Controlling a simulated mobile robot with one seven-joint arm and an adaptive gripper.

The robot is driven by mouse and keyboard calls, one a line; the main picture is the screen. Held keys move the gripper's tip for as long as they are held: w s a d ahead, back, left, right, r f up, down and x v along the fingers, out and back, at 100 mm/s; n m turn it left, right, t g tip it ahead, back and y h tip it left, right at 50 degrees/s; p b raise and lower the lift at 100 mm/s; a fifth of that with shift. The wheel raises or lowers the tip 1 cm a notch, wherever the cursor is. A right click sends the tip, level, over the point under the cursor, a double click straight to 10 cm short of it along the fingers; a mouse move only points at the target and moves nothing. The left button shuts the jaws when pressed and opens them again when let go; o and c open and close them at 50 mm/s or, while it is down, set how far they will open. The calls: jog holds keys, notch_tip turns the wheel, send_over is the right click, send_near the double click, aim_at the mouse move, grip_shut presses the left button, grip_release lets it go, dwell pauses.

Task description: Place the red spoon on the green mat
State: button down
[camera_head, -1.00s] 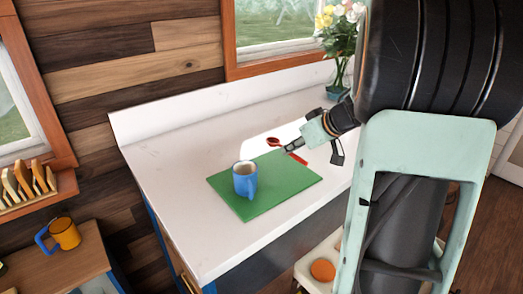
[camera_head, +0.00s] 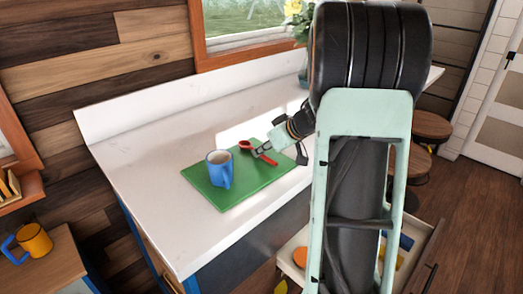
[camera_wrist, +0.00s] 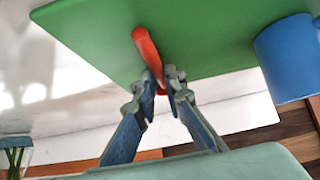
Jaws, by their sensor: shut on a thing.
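The red spoon (camera_head: 246,145) is in my gripper (camera_head: 262,151), over the back right part of the green mat (camera_head: 240,196). In the wrist view my gripper (camera_wrist: 160,84) is shut on the handle of the red spoon (camera_wrist: 147,48), with the green mat (camera_wrist: 95,35) behind it. I cannot tell whether the spoon touches the mat. A blue mug (camera_head: 219,172) stands upright on the mat, left of the spoon; it also shows in the wrist view (camera_wrist: 288,58).
The white counter (camera_head: 150,160) is clear left of the mat. A vase with flowers (camera_head: 303,62) stands at the back, partly behind my arm. An orange mug (camera_head: 35,240) is on a lower wooden surface at left. An open drawer (camera_head: 425,250) holds several items.

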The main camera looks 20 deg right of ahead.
jog(key=c, duration=2)
grip_release()
jog(key=shift+f, duration=0.15)
jog(key=shift+r, duration=0.2)
jog(key=p+v, duration=0.2)
jog(key=v, duration=1)
